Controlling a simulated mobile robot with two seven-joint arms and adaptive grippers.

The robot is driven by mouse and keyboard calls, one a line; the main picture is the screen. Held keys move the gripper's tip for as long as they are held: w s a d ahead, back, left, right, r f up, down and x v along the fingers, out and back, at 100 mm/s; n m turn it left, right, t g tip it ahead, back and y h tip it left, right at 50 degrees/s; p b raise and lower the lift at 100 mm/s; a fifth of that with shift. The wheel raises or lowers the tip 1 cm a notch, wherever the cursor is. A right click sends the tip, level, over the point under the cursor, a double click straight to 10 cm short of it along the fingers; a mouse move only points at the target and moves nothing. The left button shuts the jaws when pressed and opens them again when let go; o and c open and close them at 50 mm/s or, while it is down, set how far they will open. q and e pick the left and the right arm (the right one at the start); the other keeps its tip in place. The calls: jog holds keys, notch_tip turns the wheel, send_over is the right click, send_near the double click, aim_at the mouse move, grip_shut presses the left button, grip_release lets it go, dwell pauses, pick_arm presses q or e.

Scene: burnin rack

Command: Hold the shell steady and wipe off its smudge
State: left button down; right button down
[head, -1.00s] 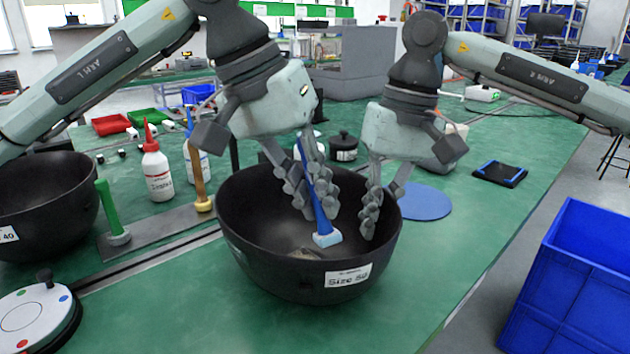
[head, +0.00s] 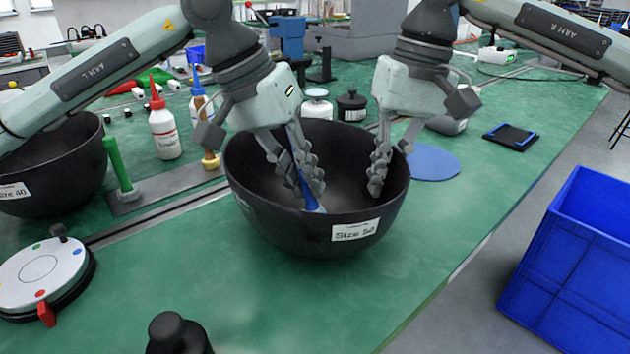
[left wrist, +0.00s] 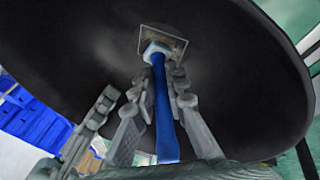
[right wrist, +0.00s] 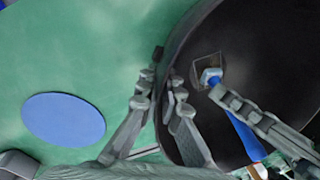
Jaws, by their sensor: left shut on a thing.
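The shell is a large black bowl labelled Size 50 (head: 255,225), upright on the green bench. My left gripper (head: 308,185) is inside it, shut on the blue handle of a wiping tool (left wrist: 163,105). The tool's pale head points down at the near inner wall, partly hidden by the rim in the head view. A square, faintly brownish patch, apparently the smudge (left wrist: 177,45), shows around the head in the left wrist view and also in the right wrist view (right wrist: 199,72). My right gripper (right wrist: 161,72) has its fingers apart, one on each side of the bowl's right rim.
Another black bowl (head: 60,170), a green-handled tool (head: 117,160) and a red-capped bottle (head: 164,132) stand to the left. A white disc with coloured dots (head: 40,268) lies front left. A blue round mat (head: 433,163) lies right of the shell. A blue crate (head: 575,255) stands off the bench.

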pick_arm(q)
jog(key=shift+w+a, duration=1.3)
jog(key=shift+w, duration=0.3)
jog(key=shift+s+d, duration=1.25)
jog(key=shift+s, duration=0.25)
jog(key=shift+s+d, duration=1.2)
jog(key=shift+s, duration=0.55)
jog(key=shift+w+a, duration=0.45)
jog(key=shift+a, duration=0.05)
jog(key=shift+w+a, duration=1.1)
jog(key=shift+w, duration=0.25)
jog(key=shift+w+a, duration=1.1)
jog(key=shift+w, duration=0.2)
jog(key=shift+s+d, duration=1.3)
jog(key=shift+s, duration=0.25)
jog(key=shift+s+d, duration=1.3)
jog(key=shift+s, duration=0.25)
notch_tip(320, 180, up, 8)
